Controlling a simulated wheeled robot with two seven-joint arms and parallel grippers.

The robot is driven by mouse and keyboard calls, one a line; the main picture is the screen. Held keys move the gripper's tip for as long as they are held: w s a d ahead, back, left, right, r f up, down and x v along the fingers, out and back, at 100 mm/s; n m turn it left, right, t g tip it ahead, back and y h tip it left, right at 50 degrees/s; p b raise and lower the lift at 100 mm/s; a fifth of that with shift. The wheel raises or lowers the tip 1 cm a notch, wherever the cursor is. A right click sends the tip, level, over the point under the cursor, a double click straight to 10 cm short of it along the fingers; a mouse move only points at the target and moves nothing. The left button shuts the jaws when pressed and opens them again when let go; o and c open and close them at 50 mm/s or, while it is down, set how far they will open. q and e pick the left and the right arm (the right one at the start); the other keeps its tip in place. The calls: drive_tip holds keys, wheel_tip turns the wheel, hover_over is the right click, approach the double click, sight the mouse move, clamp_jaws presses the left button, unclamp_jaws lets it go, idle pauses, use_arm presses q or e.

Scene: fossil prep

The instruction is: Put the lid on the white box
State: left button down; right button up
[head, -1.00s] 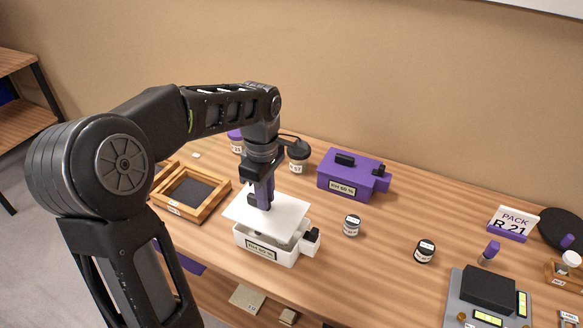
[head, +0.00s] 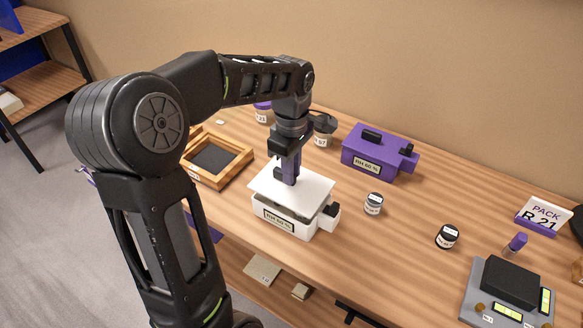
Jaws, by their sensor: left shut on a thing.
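The white box (head: 292,226) stands on the wooden table with a small label on its front and a black latch at its right side. The white lid (head: 310,187) is over the top of the box, slightly tilted and offset towards the back left, with a dark gap under its front edge. I cannot tell whether it touches the rim. My left gripper (head: 288,180) points down and is shut on the lid's handle, which the fingers mostly hide. My right gripper is not in view.
A purple box (head: 375,155) stands behind, to the right. A wooden tray (head: 243,158) lies to the left. Small jars (head: 373,204) (head: 447,236) stand to the right, and a grey scale (head: 505,290) is at the front right. Table between the jars and purple box is clear.

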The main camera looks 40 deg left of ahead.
use_arm(q)
drive_tip(key=shift+f+b, duration=0.65)
drive_tip(key=shift+f, duration=0.6)
drive_tip(key=shift+f+b, duration=0.5)
drive_tip(key=shift+f, duration=0.2)
drive_tip(key=c, duration=1.3)
unclamp_jaws()
wheel_tip(320, 180, up, 8)
drive_tip(key=shift+f, duration=0.1)
drive_tip(key=shift+s, duration=0.1)
